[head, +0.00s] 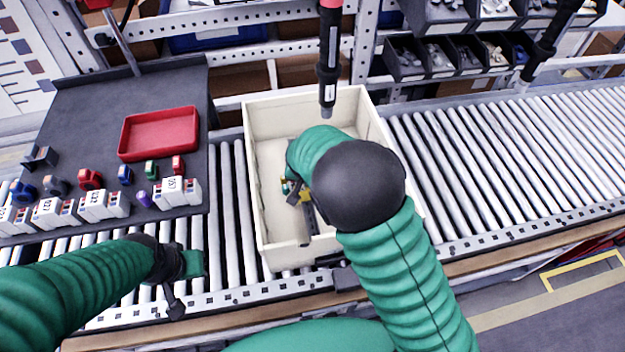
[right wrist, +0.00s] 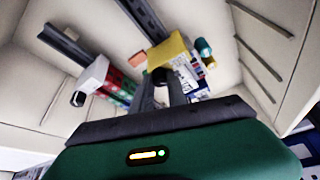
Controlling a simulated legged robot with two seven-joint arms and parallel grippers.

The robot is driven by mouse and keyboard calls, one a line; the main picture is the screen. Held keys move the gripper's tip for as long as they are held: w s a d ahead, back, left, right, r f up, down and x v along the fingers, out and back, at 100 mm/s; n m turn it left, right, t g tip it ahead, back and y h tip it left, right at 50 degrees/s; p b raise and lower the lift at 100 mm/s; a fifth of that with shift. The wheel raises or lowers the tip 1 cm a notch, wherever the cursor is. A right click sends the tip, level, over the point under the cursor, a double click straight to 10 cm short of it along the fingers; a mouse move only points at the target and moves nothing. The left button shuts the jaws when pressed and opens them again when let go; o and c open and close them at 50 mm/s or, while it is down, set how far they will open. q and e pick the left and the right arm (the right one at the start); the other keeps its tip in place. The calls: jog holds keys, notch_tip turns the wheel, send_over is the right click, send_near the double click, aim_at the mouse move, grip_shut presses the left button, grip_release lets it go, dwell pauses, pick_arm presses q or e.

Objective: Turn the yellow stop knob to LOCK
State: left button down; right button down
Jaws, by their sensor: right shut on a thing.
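The yellow stop knob (right wrist: 168,50) shows as a yellow block at the fingertips in the right wrist view. In the head view, a small yellow part (head: 306,197) shows inside the cream bin (head: 262,215), partly hidden by my right arm. The LOCK marking cannot be read. My left gripper (head: 182,275) hangs over the rollers left of the bin, away from the knob; its fingers are too unclear to tell open or shut.
A black and red hanging screwdriver (head: 328,65) points down over the bin's far side. A dark board (head: 95,100) at left holds a red tray (head: 158,134) and several small coloured parts. The roller conveyor (head: 510,150) is clear on the right.

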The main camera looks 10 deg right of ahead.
jog(key=shift+a, duration=0.1)
jog(key=shift+n, duration=0.3)
jog(key=n, duration=0.1)
jog(key=n+y+p, duration=0.1)
jog(key=shift+d+r+n+t, duration=0.1)
jog(key=shift+d+n+t, duration=0.15)
jog(key=shift+n+t, duration=0.05)
jog(key=n+y+p, duration=0.1)
jog(key=n, duration=0.1)
jog(key=shift+d+r+n, duration=0.1)
jog(key=shift+n, duration=0.2)
jog(key=n+y+p, duration=0.1)
jog(key=n+p, duration=0.3)
jog(key=shift+w+d+r+n+y, duration=0.1)
jog(key=shift+w+n+y, duration=0.05)
jog(key=shift+n+y, duration=0.2)
jog(key=n+g+y+p, duration=0.1)
jog(key=n+p, duration=0.2)
jog(key=shift+w+n, duration=0.1)
jog(key=shift+n, duration=0.15)
jog(key=shift+f+n+g+y+p, duration=0.2)
jog(key=shift+n+g+y+p, duration=0.15)
jog(key=shift+n, duration=0.35)
jog(key=shift+d+n+g, duration=0.1)
jog(key=shift+n+g, duration=0.45)
jog(key=shift+n, duration=0.75)
jog(key=shift+f, duration=0.1)
